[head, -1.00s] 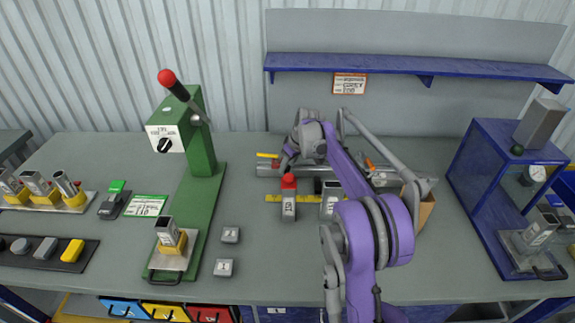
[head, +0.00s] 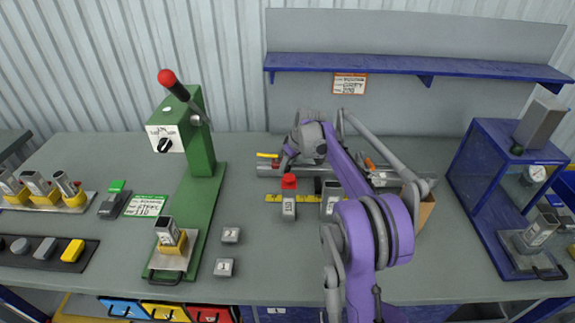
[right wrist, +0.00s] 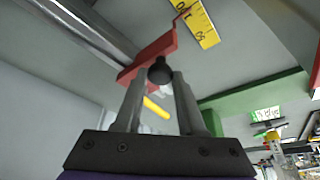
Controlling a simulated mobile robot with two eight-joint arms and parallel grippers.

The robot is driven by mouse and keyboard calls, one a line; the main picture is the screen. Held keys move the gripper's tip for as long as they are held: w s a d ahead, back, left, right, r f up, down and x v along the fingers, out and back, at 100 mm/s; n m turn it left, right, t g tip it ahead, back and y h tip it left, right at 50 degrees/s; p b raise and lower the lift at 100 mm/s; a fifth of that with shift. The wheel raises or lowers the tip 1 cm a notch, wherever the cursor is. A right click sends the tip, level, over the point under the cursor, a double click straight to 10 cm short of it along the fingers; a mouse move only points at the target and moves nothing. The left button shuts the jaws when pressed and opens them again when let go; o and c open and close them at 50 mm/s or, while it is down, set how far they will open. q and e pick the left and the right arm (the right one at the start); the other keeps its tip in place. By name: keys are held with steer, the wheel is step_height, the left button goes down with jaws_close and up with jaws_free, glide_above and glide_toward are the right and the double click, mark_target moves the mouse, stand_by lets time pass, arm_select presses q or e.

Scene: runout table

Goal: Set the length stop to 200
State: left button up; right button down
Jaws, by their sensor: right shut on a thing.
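The length stop is a red plate (right wrist: 150,55) with a dark round knob (right wrist: 160,70), seen in the right wrist view beside a long grey rail (right wrist: 85,25). A yellow scale (right wrist: 200,25) with black marks lies near the plate; I cannot read the stop's setting. My right gripper (head: 284,164) is at the rail's left part. In the right wrist view its fingers (right wrist: 158,85) are shut on the knob. My left gripper is not in view.
A green lever press (head: 200,150) is to the left, and a blue frame (head: 475,190) to the right. Two small grey blocks (head: 230,235) lie near the press.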

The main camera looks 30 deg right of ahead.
steer(key=s+d, duration=0.1)
steer(key=d, duration=0.2)
steer(key=s+d, duration=0.4)
steer(key=d, duration=0.1)
steer(key=shift+s+d, duration=0.15)
steer(key=shift+d, duration=0.15)
steer(key=c, duration=0.5)
jaws_free()
steer(key=v, duration=1)
steer(key=shift+s+r, duration=0.2)
steer(key=shift+r, duration=0.15)
